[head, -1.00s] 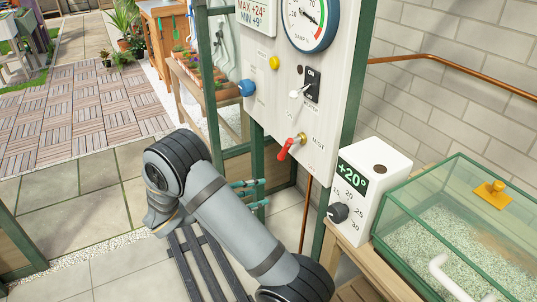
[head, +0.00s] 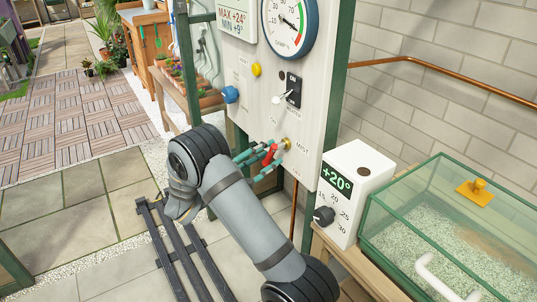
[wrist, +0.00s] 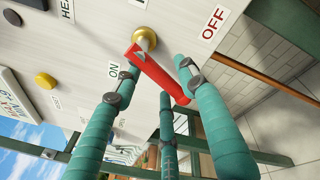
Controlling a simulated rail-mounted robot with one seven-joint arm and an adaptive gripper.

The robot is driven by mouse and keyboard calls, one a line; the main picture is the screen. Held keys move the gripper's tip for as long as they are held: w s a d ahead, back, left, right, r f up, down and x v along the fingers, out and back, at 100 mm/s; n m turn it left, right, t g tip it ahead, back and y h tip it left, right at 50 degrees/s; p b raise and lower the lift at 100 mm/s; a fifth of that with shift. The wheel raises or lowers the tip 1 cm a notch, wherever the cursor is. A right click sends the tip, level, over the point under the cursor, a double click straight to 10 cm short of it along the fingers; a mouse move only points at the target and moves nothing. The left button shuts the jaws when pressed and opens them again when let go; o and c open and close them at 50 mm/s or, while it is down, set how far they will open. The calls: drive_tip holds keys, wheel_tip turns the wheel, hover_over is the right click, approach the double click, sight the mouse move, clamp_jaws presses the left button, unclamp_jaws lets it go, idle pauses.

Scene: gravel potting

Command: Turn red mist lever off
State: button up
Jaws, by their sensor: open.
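The red mist lever (head: 269,155) hangs from a brass pivot on the white control panel (head: 240,111), slanting down to the left in the head view. In the wrist view the lever (wrist: 160,77) points away from the pivot between the ON label (wrist: 113,70) and the OFF label (wrist: 213,23). My gripper (head: 277,153), with teal fingers, is open around the lever. In the wrist view the gripper (wrist: 155,68) has a finger on each side of the lever and a third finger below. The right finger appears close to the lever; contact is unclear.
Above the lever are a black heater switch (head: 291,92), a yellow button (head: 256,70), a blue knob (head: 231,94) and a dial gauge (head: 290,24). A white thermostat box (head: 357,185) and a glass gravel tank (head: 440,215) stand to the right.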

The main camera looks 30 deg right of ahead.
drive_tip(key=shift+w+d, duration=0.1)
drive_tip(key=shift+d, duration=0.3)
drive_tip(key=shift+c, duration=0.2)
clamp_jaws()
idle(0.6)
